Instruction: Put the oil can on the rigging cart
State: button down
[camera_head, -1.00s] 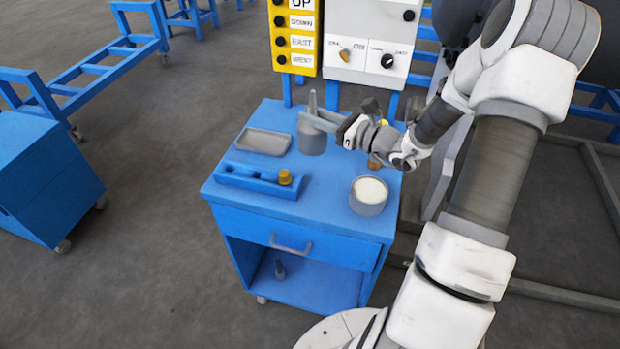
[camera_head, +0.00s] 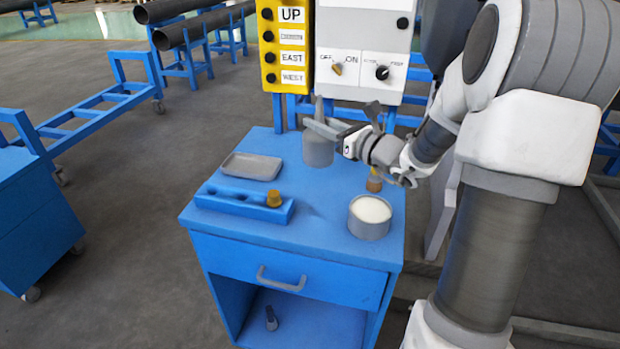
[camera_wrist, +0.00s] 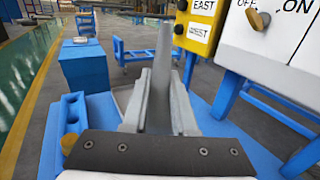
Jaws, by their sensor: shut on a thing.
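The oil can (camera_head: 318,151) is a grey can with a tapered spout, upright at the back of the near blue cabinet. My gripper (camera_head: 328,130) is shut on it, reaching in from the right. The can seems slightly above the cabinet top, though the gap is hard to judge. In the wrist view, the grey spout (camera_wrist: 162,75) rises between the fingers; they hide much of the can's body. I cannot tell which is the rigging cart.
The near cabinet's top holds a grey tray (camera_head: 252,166), a blue holder (camera_head: 235,205) with a brass piece, a grey tub (camera_head: 369,226) of white contents, and a small amber bottle (camera_head: 374,182). Control boxes (camera_head: 362,50) stand close behind. Floor (camera_head: 135,190) between the blue units is clear.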

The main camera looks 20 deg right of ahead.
aim_at(320, 154)
notch_tip(320, 154, down, 8)
jog(key=shift+r+b, duration=0.1)
jog(key=shift+b, duration=0.95)
jog(key=shift+f, duration=0.2)
jog(key=c, duration=0.7)
grip_release()
jog(key=shift+r, duration=0.1)
jog(key=shift+s+d, duration=0.1)
jog(key=p+v, duration=0.1)
jog(key=v, duration=1)
jog(key=shift+s+d+p, duration=0.15)
jog(key=shift+s+p, duration=0.2)
jog(key=shift+p, duration=0.05)
